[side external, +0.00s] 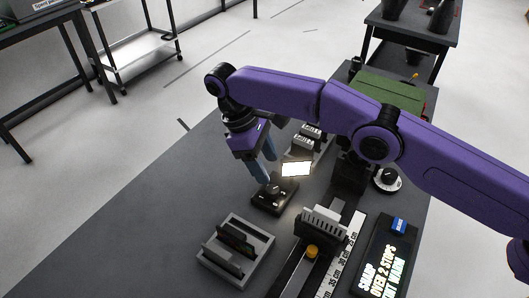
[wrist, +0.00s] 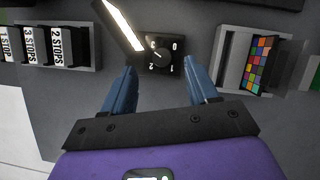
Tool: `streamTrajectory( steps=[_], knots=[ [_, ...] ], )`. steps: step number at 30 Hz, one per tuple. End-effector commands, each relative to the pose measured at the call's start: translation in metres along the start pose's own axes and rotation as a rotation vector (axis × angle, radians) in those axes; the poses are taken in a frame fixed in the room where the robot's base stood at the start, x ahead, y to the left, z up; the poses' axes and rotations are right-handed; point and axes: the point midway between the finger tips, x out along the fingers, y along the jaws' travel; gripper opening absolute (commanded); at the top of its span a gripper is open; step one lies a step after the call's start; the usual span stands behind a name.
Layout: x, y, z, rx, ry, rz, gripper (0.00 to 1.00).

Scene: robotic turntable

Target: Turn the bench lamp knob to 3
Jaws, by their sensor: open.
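The bench lamp knob (wrist: 159,56) is a dark round knob on a small black box with white numerals around it. In the side external view the knob box (side external: 273,196) sits on the dark bench, beside the lit white lamp panel (side external: 296,168). The panel also glows in the wrist view (wrist: 121,24). My gripper (side external: 267,167) points down just above the box. In the wrist view its blue fingers (wrist: 162,70) are apart and empty, with the knob centred slightly beyond their tips.
A grey slotted tray (side external: 236,252) with a colour chart stands in front of the box. Labelled stops (side external: 308,137) stand behind the lamp. A rail with a scale (side external: 338,255) and a sign (side external: 386,260) lie to the right. The bench's left side is clear.

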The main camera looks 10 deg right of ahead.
Motion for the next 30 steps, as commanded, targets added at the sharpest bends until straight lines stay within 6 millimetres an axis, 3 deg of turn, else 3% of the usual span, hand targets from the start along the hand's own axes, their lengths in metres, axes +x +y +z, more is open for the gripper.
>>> streamTrajectory(
  steps=[9, 23, 30],
  knots=[
    [-0.020, 0.000, 0.008, -0.001, 0.002, 0.001, 0.59],
    [-0.023, -0.002, 0.009, -0.016, 0.003, 0.007, 0.59],
    [-0.044, -0.020, 0.008, -0.280, 0.035, 0.119, 0.59]
  ],
)
